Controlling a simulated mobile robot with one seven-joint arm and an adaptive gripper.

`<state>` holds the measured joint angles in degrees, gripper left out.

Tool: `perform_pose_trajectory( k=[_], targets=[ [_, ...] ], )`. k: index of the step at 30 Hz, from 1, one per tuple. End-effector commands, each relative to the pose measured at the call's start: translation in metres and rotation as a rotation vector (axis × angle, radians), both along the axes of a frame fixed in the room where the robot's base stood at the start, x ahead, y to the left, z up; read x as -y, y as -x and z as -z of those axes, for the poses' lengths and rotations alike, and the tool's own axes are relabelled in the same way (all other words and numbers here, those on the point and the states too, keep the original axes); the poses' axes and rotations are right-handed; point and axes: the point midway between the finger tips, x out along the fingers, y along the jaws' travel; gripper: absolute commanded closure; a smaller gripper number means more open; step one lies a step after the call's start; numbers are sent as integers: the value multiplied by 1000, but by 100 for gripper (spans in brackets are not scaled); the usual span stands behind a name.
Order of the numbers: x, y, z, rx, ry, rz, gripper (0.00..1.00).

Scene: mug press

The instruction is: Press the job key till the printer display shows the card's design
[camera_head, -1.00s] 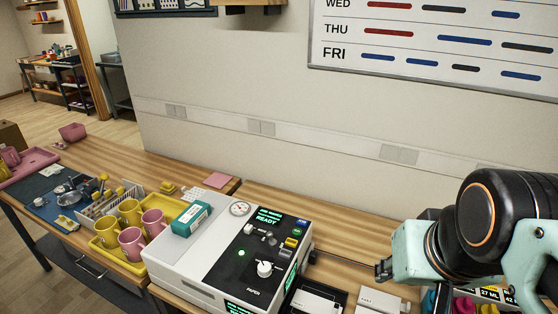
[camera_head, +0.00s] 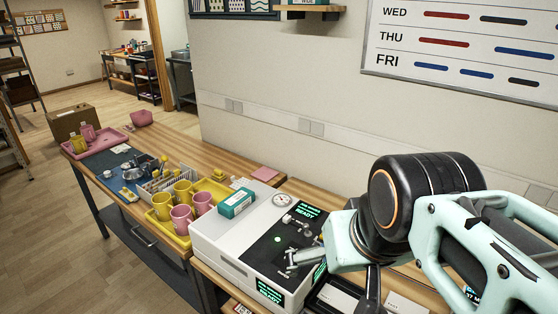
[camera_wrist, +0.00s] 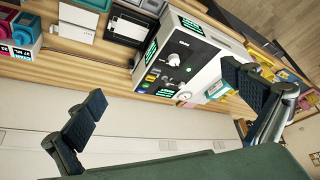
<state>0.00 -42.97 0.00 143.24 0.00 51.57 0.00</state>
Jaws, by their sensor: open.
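The printer (camera_head: 212,240) is a white box with a black panel, on the bench. Its top display (camera_head: 306,211) reads READY in green; a green front screen (camera_head: 270,292) is also lit. In the wrist view the fingers of my gripper (camera_wrist: 165,105) are wide apart, with the printer (camera_wrist: 200,62) beyond. A white knob (camera_wrist: 173,60) and a yellow key (camera_wrist: 152,77) show on it. I cannot tell which key is the job key, nor identify the card.
A teal box (camera_head: 237,203) lies on the printer's left top, beside a round gauge (camera_head: 282,200). Left of it are pink and yellow mugs (camera_head: 181,218) on a yellow tray. Trays with white tops (camera_wrist: 131,27) stand beside the printer. The wall is behind.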

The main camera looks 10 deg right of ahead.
Motion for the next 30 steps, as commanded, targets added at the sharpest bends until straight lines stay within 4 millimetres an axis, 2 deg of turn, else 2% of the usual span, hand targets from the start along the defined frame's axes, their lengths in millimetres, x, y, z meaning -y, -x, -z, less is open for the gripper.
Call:
perform_pose_trajectory(
  k=[8, 30],
  targets=[
    [0, 0, 0, 0, 0, 0, 0],
    [0, 0, 0, 0, 0, 0, 80]
  ],
)
